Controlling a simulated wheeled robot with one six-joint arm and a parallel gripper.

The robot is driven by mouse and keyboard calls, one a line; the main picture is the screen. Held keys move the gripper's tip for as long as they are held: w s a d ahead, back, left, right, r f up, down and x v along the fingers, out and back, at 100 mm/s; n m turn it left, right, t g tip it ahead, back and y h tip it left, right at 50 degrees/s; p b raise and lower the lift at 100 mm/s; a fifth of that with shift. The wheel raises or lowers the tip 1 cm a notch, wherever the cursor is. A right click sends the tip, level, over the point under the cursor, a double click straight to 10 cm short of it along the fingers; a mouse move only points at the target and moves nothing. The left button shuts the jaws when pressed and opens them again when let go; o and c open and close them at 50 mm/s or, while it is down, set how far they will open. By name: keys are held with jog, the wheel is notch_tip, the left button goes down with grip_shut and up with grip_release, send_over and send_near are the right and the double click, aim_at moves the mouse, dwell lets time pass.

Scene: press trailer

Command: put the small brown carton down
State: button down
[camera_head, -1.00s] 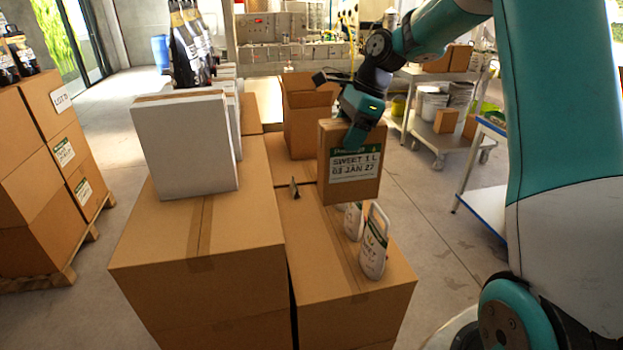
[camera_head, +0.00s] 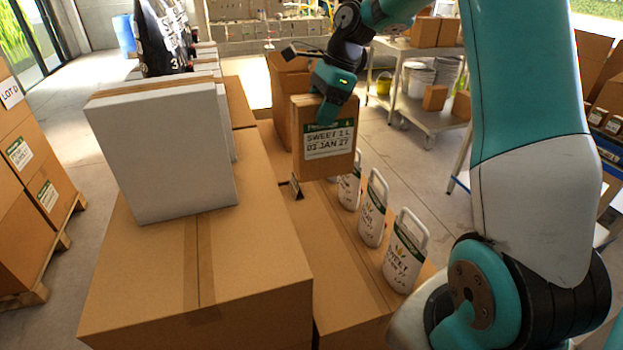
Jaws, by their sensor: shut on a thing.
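The small brown carton (camera_head: 323,165) has a white and green label reading "SWEET 1 L 03 JAN 27". My gripper (camera_head: 326,108) is shut on it at its top. The carton is upright, its label facing me, over the far part of the right-hand stack of large cartons (camera_head: 352,275). Its lower edge shows close to the stack's top; I cannot tell whether it touches. A small dark stand (camera_head: 296,187) is at the carton's lower left. The fingertips are partly hidden behind the gripper body.
Several white handled jugs (camera_head: 404,262) line the right edge of the stack. A white box (camera_head: 165,155) stands on the larger carton (camera_head: 150,270) at left. Another brown carton (camera_head: 283,85) is behind. A wheeled cart (camera_head: 430,115) stands at back right.

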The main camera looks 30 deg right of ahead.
aim_at(317, 135)
jog(key=f+b, duration=0.4)
jog(key=w+f+b, duration=0.1)
jog(key=f+b, duration=0.1)
jog(key=f, duration=0.1)
notch_tip(317, 135, down, 20)
jog(key=p, duration=0.3)
jog(key=shift+r+p, duration=0.15)
jog(key=shift+p, duration=0.15)
jog(key=shift+c, duration=0.8)
grip_release()
jog(key=shift+f, duration=0.2)
jog(key=shift+r, duration=0.1)
